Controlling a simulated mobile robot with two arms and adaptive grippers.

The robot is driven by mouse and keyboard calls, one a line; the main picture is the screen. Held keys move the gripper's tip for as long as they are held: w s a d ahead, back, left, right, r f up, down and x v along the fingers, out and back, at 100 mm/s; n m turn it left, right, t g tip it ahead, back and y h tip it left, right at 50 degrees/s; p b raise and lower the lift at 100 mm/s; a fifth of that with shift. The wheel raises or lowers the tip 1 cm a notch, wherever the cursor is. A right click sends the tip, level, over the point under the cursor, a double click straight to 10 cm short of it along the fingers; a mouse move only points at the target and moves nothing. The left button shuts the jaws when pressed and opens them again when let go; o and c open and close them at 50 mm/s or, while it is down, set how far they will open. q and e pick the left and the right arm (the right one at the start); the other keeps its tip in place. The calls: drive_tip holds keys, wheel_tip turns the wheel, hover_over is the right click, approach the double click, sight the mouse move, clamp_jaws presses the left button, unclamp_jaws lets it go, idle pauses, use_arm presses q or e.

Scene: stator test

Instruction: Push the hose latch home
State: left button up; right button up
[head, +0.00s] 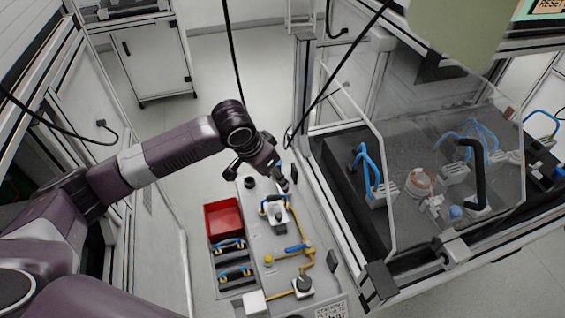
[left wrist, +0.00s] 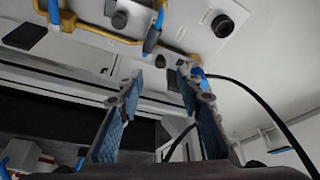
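My left gripper (head: 284,180) is over the far end of the grey panel (head: 245,222) in the head view. In the left wrist view its two fingers (left wrist: 160,80) stand apart with nothing between them. A yellow hose loop with blue ends (head: 272,203) sits on a pale block just in front of the gripper in the head view. A blue handle (head: 296,248) lies on the yellow pipe nearer the front. In the left wrist view a blue and yellow fitting (left wrist: 197,71) shows by the right fingertip; I cannot tell whether they touch. Which part is the latch is unclear. My right gripper is not in view.
A red bin (head: 222,217) and trays with blue-and-yellow parts (head: 236,273) line the panel's left side. A clear-walled enclosure (head: 440,150) stands to the right. A black cable (head: 234,70) hangs behind my left gripper. A white cabinet (head: 155,60) stands at the back.

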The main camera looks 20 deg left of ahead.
sight(283, 193)
use_arm(q)
drive_tip(key=x, duration=0.7)
drive_tip(key=shift+w, duration=0.1)
drive_tip(key=shift+f, duration=0.2)
clamp_jaws()
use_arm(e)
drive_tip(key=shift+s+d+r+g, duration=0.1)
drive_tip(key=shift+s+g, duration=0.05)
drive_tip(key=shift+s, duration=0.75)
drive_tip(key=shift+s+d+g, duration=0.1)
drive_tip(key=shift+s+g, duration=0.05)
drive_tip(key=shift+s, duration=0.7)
